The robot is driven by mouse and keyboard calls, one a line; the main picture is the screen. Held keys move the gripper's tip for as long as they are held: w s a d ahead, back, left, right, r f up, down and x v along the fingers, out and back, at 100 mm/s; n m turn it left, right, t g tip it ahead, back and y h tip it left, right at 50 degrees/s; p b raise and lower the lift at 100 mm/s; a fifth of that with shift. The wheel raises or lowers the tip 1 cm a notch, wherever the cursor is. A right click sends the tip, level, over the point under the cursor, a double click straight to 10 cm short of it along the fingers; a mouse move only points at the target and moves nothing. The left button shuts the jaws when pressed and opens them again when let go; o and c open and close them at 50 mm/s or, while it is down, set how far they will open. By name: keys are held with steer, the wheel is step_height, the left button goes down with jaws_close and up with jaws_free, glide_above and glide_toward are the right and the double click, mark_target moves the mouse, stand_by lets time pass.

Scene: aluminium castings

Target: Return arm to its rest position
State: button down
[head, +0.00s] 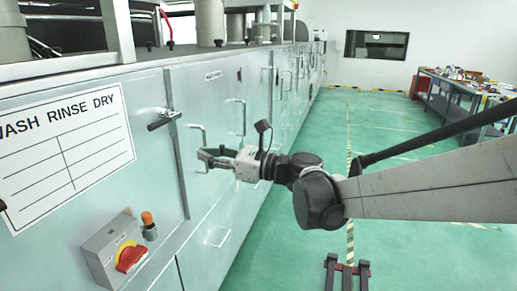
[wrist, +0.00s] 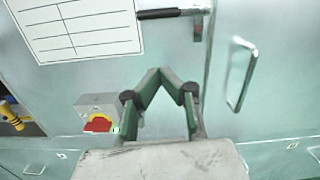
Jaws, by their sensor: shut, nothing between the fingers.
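My gripper (head: 204,158) is in front of the pale metal washing machine (head: 220,90) in the head view, with my arm stretched in from the right. In the wrist view the green fingers of my gripper (wrist: 161,71) meet at their tips, shut with nothing between them. The fingers point toward the machine's front, near a bar handle (head: 238,116). I cannot tell whether they touch the front. In the wrist view a handle (wrist: 242,74) shows to the right of the fingers.
A dark lever latch (head: 164,119) and a box with a red and yellow switch (head: 130,257) stick out from the machine. A workbench (head: 465,88) with several items stands at the far right. The green floor (head: 385,112) along the machine is mostly open.

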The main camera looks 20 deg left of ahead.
steer(key=s+d+f+n+t+h, duration=0.2)
steer(key=s+d+f+n+h, duration=0.2)
steer(key=d, duration=1.3)
steer(key=s+d+f+n+t+h, duration=0.3)
steer(key=s+d+f+n+h, duration=0.2)
steer(key=d, duration=1.3)
steer(key=s+d+f+n+t+h, duration=0.2)
steer(key=s+d+f+n+h, duration=0.3)
steer(key=d, duration=1.2)
steer(key=s+n+h, duration=0.2)
steer(key=h, duration=0.2)
steer(key=shift+d+f+n+t+h, duration=0.2)
steer(key=shift+f+n+t+h, duration=0.1)
steer(key=shift+n, duration=0.1)
steer(key=shift+r, duration=0.1)
